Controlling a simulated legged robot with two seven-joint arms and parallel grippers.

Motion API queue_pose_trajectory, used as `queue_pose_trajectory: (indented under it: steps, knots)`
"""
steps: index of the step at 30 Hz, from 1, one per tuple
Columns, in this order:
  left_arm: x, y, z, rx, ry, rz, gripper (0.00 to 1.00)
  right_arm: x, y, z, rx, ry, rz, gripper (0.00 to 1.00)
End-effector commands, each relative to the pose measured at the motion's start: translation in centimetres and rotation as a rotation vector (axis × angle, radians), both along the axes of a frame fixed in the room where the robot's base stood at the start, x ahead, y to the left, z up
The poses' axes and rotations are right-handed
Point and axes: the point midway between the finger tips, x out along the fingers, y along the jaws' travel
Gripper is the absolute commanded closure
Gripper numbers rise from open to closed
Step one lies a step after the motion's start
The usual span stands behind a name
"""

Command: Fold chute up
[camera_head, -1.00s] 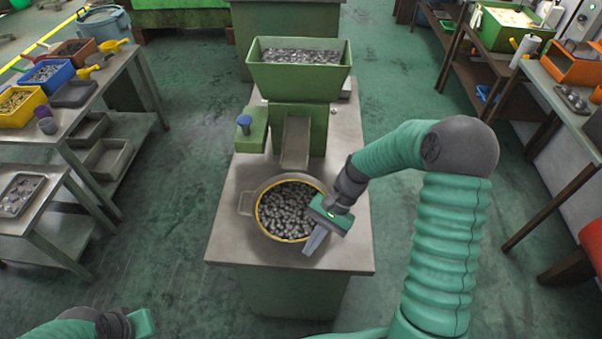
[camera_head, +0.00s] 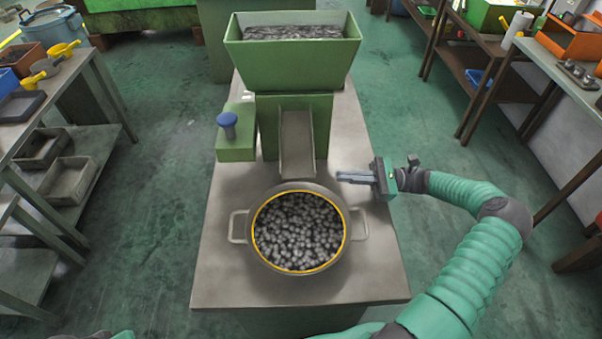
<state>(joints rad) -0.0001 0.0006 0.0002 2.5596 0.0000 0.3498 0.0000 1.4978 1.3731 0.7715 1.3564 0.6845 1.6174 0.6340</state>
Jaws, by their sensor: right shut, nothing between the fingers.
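The chute (camera_head: 297,146) is a grey metal trough on the front of the green heading machine (camera_head: 268,130). It slopes down toward the pot (camera_head: 247,257), its lower end just behind the pot's far rim. The pot has two handles, a yellow rim and many dark metal pieces inside. My right gripper (camera_head: 340,177) is to the right of the chute's lower end, apart from it. Its fingers are shut, empty and point left. Of my left arm only a small part shows at the bottom left edge; its gripper cannot be made out.
A green hopper (camera_head: 292,63) full of metal parts tops the machine. A blue knob (camera_head: 228,121) stands on a green box left of the chute. The grey worktable (camera_head: 215,285) has bare room around the pot. Side tables with bins stand left and right.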

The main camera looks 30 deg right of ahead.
Motion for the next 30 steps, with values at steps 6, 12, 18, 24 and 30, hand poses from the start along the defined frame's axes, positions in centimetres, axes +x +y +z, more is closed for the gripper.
queue_pose_trajectory:
  steps: [6,12,18,24,30]
  knots:
    - [0.0,0.0,0.2,0.0,0.0,0.0,1.0,0.2,0.0,0.1,-0.001,0.003,0.001,1.0]
    - [0.0,0.0,0.4,0.0,0.0,0.0,1.0,0.8,0.9,0.3,0.001,0.004,0.002,1.0]
    - [0.0,0.0,0.9,0.0,0.0,0.0,1.0,2.5,4.2,1.1,0.001,0.003,0.005,1.0]
    - [0.0,0.0,1.2,0.0,0.0,0.0,1.0,4.3,7.4,1.7,-0.001,0.003,0.003,1.0]
    - [0.0,0.0,1.2,0.0,0.0,0.0,1.0,5.0,8.5,1.9,-0.001,0.004,0.001,1.0]
